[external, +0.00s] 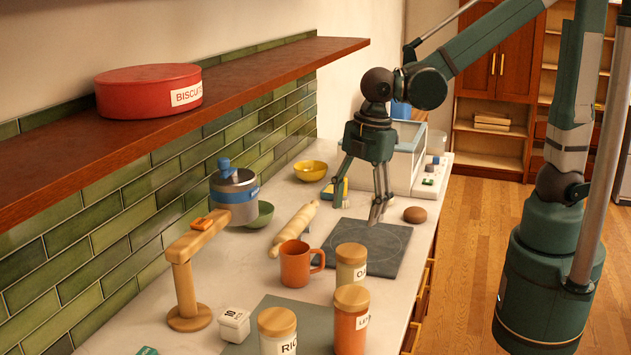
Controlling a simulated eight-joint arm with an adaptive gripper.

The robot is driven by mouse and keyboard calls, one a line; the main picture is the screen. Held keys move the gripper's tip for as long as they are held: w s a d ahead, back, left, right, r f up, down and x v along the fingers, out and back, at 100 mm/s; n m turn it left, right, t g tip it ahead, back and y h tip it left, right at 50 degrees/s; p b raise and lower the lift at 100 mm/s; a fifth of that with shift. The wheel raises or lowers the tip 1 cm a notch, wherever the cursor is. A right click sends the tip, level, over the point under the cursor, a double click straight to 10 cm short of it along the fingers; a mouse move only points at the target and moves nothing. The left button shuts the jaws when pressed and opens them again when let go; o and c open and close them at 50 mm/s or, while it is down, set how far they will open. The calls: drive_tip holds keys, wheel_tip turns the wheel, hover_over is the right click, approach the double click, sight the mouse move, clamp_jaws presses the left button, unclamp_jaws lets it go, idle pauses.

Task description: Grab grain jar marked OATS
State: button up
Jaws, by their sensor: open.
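A pale jar with a wooden lid (346,273) stands upright on the counter, its label showing an "O" and part of another letter. An orange jar (350,331) with a label starting "LE" stands in front of it and hides its lower part. A pale jar marked "RIC" (275,340) stands at the front left of these. My gripper (357,212) points down with its fingers spread and nothing between them. It is above the dark square board, beyond the "O" jar and apart from it.
An orange mug (295,264) stands close left of the "O" jar. A rolling pin (294,228) and the dark board (390,254) lie behind. A wooden stand (187,290) is at left, and a red tin (148,92) sits on the shelf (250,84). The counter's right edge is near the jars.

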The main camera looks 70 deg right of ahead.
sight(350, 249)
drive_tip(key=a+f+n+p, duration=0.1)
drive_tip(key=a, duration=0.2)
drive_tip(key=a+n+g+p, duration=0.1)
drive_tip(key=a+n+p, duration=0.1)
drive_tip(key=a, duration=0.1)
drive_tip(key=s+a+f+n+p, duration=0.1)
drive_tip(key=a, duration=0.2)
drive_tip(key=shift+a+f+h, duration=0.25)
drive_tip(key=shift+f+h, duration=0.05)
drive_tip(key=shift+h, duration=0.1)
wheel_tip(350, 249, down, 6)
drive_tip(key=shift+d+f, duration=0.1)
drive_tip(key=shift+f, duration=0.8)
drive_tip(key=shift+f, duration=0.1)
drive_tip(key=shift+f, duration=1.2)
drive_tip(key=shift+s+f, duration=0.1)
drive_tip(key=shift+s+f, duration=0.1)
drive_tip(key=shift+f, duration=2.4)
drive_tip(key=c, duration=1.3)
